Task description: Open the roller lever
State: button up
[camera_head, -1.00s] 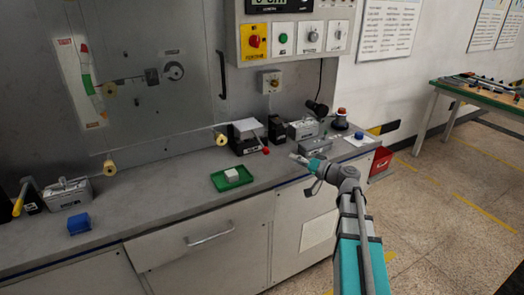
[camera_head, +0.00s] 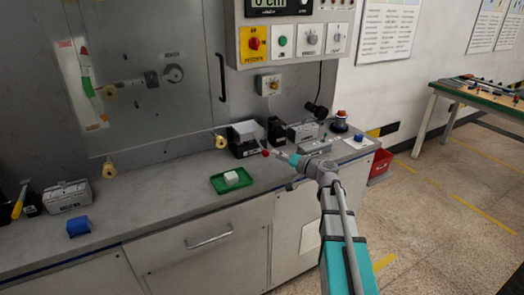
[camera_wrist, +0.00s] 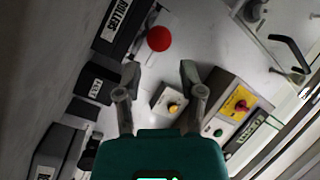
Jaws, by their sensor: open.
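The roller lever has a round red knob (camera_head: 266,152) at the front right of a dark box (camera_head: 245,148) on the bench. In the wrist view the red knob (camera_wrist: 159,39) sits beside a black box with a label reading ROLLERS (camera_wrist: 118,24). My gripper (camera_head: 277,155) is just right of the knob in the head view. In the wrist view its two fingers (camera_wrist: 159,68) are spread and empty, with the knob just beyond the fingertips and roughly between them. I cannot tell whether they touch it.
A green tray (camera_head: 218,186) with a white block (camera_head: 231,177) lies left of my gripper. Grey boxes (camera_head: 302,131) stand behind it. A control panel (camera_head: 292,40) hangs above.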

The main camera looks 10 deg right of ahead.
aim_at(263, 149)
jog(key=shift+x, duration=3.45)
grip_shut()
jog(key=shift+s+a, duration=0.1)
jog(key=shift+a, duration=0.05)
